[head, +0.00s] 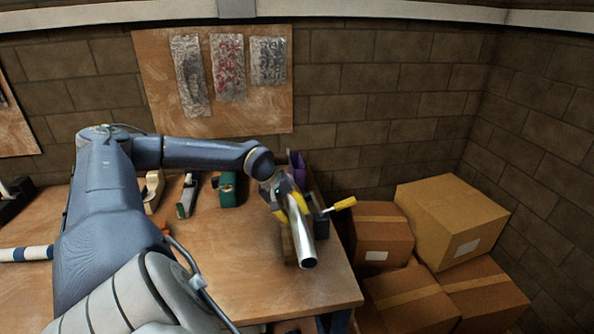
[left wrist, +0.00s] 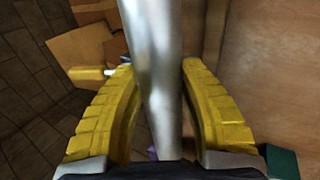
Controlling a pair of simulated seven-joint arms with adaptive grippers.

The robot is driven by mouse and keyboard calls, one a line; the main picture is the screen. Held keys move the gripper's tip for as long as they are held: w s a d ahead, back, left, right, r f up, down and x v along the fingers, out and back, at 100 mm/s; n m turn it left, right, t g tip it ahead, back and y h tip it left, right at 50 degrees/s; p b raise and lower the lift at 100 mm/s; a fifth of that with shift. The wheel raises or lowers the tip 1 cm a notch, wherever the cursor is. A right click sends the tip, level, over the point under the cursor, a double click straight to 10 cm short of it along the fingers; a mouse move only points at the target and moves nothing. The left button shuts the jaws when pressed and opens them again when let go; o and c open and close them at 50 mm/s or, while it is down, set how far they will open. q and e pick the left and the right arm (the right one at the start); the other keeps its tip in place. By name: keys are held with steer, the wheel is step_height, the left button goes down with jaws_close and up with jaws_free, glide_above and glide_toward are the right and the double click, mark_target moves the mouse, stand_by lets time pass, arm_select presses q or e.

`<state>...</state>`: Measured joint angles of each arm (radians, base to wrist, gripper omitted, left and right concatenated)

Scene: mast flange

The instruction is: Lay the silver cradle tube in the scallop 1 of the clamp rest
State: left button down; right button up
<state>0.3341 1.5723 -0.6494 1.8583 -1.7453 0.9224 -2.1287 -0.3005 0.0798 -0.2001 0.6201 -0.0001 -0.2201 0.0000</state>
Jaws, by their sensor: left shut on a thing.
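The silver cradle tube (head: 301,232) is tilted in the head view, its open dark end toward the front right of the table. My left gripper (head: 291,205) is shut on it with yellow fingers. In the left wrist view the tube (left wrist: 155,60) runs between the two fingers of the left gripper (left wrist: 158,75). A wooden block (head: 288,246), perhaps part of the clamp rest, shows beside and behind the tube. The tube and gripper hide most of it, and its scallops do not show. I cannot tell whether tube and block touch. My right gripper is not in view.
A dark clamp with a yellow handle (head: 344,203) stands close right of the tube. A green tape dispenser (head: 228,189) and other tools line the table's back. Cardboard boxes (head: 450,215) stand right of the table (head: 225,265). The tabletop front is clear.

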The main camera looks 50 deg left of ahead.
arm_select(q)
steer(key=shift+w, duration=0.15)
steer(key=shift+w+f, duration=0.1)
steer(key=shift+f, duration=3.95)
steer(key=shift+s+d+f, duration=0.1)
steer(key=shift+s+f, duration=0.1)
steer(key=shift+f, duration=0.25)
steer(key=shift+s+f, duration=0.2)
steer(key=shift+f, duration=0.25)
steer(key=c, duration=0.8)
jaws_free()
steer(key=shift+c, duration=0.2)
steer(key=w+v, duration=0.1)
steer(key=v, duration=1.2)
steer(key=shift+r, duration=0.25)
